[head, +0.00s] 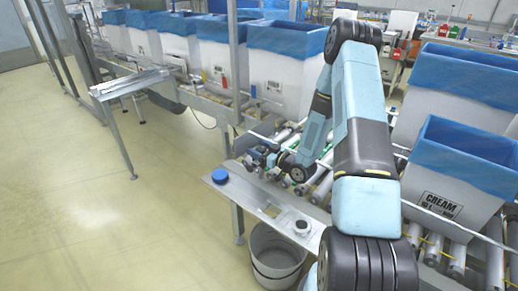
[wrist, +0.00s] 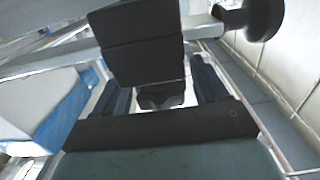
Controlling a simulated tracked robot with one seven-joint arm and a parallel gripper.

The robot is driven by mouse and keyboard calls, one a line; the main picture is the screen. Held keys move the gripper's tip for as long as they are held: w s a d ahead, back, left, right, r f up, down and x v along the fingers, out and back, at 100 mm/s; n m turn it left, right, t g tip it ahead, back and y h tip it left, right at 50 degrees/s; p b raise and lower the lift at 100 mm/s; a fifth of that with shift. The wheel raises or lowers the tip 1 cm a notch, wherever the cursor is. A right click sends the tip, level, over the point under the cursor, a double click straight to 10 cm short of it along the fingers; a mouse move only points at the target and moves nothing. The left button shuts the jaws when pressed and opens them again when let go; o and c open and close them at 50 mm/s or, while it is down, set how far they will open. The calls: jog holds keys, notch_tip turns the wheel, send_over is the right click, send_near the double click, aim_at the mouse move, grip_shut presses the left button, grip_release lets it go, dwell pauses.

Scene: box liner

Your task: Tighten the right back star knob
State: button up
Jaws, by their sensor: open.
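My gripper (head: 258,156) is at the near edge of the roller conveyor in the head view, small and partly merged with the machine parts there. In the wrist view my gripper (wrist: 160,88) is open, with one dark finger on each side. A dark lobed part, which looks like a star knob (wrist: 162,97), shows between the fingers. I cannot tell whether the fingers touch it. A black round knob on a stem (wrist: 262,14) stands at the upper right of the wrist view. Which knob is the right back one is not clear. The head view does not show the knobs clearly.
A metal side shelf (head: 238,194) carries a blue round lid (head: 220,176). A grey bucket (head: 276,260) is under it. Blue-lined white boxes, one marked CREAM (head: 455,185), stand on the conveyor. The floor (head: 100,200) at left is clear.

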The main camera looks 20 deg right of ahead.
jog(key=shift+w+a, duration=0.2)
jog(key=shift+w, duration=0.05)
jog(key=shift+c, duration=0.3)
jog(key=shift+d, duration=0.15)
jog(key=c, duration=0.9)
